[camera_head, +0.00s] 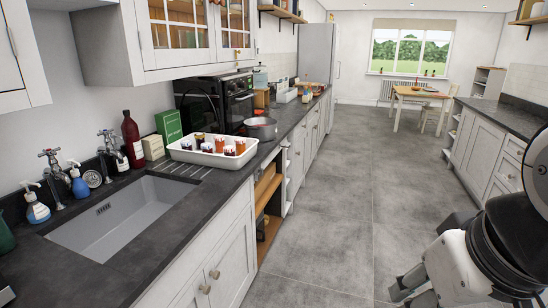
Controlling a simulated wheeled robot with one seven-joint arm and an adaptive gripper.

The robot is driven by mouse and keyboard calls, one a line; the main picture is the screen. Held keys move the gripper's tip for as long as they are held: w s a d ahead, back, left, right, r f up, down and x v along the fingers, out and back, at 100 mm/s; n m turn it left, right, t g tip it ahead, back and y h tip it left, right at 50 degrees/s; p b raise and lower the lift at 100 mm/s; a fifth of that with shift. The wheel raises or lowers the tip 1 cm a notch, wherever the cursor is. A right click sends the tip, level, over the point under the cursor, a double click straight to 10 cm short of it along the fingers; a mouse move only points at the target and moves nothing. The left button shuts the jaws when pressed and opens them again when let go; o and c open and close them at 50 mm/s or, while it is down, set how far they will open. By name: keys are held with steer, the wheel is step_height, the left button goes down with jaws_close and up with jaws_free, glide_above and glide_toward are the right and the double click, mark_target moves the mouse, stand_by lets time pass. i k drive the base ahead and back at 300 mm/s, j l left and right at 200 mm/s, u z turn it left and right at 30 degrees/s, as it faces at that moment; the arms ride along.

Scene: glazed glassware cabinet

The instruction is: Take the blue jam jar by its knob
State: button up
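Several small jars stand together in a white tray (182,157) on the dark worktop, left of centre. Their contents look dark purple, red and orange. The leftmost jar (186,145) looks dark, but I cannot tell whether it is blue. No jar is clearly blue, and the knobs are too small to make out. Parts of my arm show at the right edge, well away from the tray.
A steel pot (261,128) stands just right of the tray. A sink (125,215), a red bottle (132,140) and a green box (168,126) are to the left. Glazed wall cabinets (190,30) hang above. The grey floor (335,190) down the middle is clear.

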mark_target(306, 98)
steer(key=i+l+z, duration=0.25)
steer(key=i, duration=0.6)
steer(key=i+z, duration=0.3)
steer(key=i, duration=2.45)
steer(key=i+u, duration=0.15)
steer(key=i, duration=0.45)
steer(key=i+l+u, duration=0.2)
steer(key=i, duration=0.45)
steer(key=i+l+u, duration=0.15)
steer(key=i, duration=0.45)
steer(key=i+l+u, duration=0.15)
steer(key=i, duration=0.15)
steer(key=i+l+u, duration=0.2)
steer(key=i+j, duration=0.05)
steer(key=i, duration=0.05)
